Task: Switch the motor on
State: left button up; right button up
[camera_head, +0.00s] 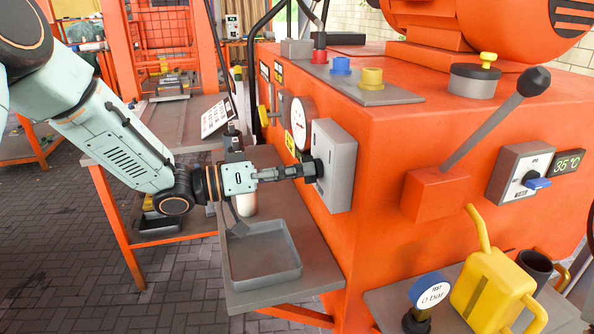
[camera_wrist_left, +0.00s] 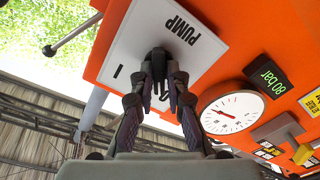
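A grey switch box (camera_head: 335,160) is on the left side face of the orange machine. In the left wrist view, its white face (camera_wrist_left: 185,25) reads PUMP upside down and has an "I" mark. My left gripper (camera_head: 312,169) reaches it from the left in the head view. In the wrist view its fingertips (camera_wrist_left: 164,75) close in on a dark knob at the middle of that face; the fingers hide most of the knob. Another grey box (camera_head: 520,172) with a blue knob (camera_head: 537,183) is on the front face; its lettering is too small to read. My right gripper is not in view.
A lever with a black ball (camera_head: 533,81) sticks up from the front face. A round gauge (camera_wrist_left: 233,112) and an "80 bar" display (camera_wrist_left: 267,75) are beside the PUMP box. A grey tray (camera_head: 262,262) lies on a shelf below. A yellow can (camera_head: 490,285) stands lower right.

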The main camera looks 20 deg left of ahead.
pick_arm(q)
jog(key=shift+d, duration=0.1)
grip_shut()
jog(key=shift+m, duration=0.4)
jog(key=shift+m+p, duration=0.45)
jog(key=shift+m, duration=6.05)
